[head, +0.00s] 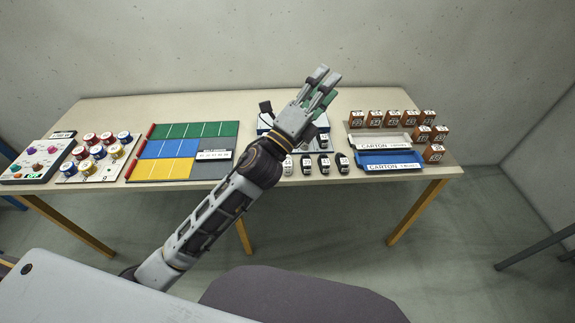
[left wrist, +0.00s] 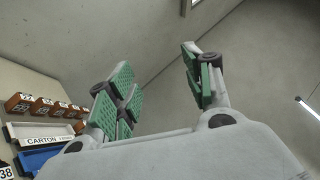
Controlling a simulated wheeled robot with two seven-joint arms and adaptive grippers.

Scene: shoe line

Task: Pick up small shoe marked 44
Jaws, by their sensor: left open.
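Small dark shoes with white labels stand in a row at the table's front edge; three of them show here: one (head: 306,165), one (head: 324,165) and one (head: 342,163). Their numbers are too small to read, so I cannot tell which is marked 44. My arm hides part of the shoe area. My left gripper (head: 320,88) is raised above the table, open and empty, with green-padded fingers pointing up and away from the shoes. It also shows in the left wrist view (left wrist: 165,95), fingers apart with nothing between them. My right gripper is not in view.
A blue carton tray (head: 409,166) and a pale tray (head: 362,141) stand right of the shoes, with several brown numbered boxes (head: 375,119) behind. A coloured mat (head: 185,131), round tins (head: 98,152) and a button panel (head: 38,163) lie left. The table's back strip is clear.

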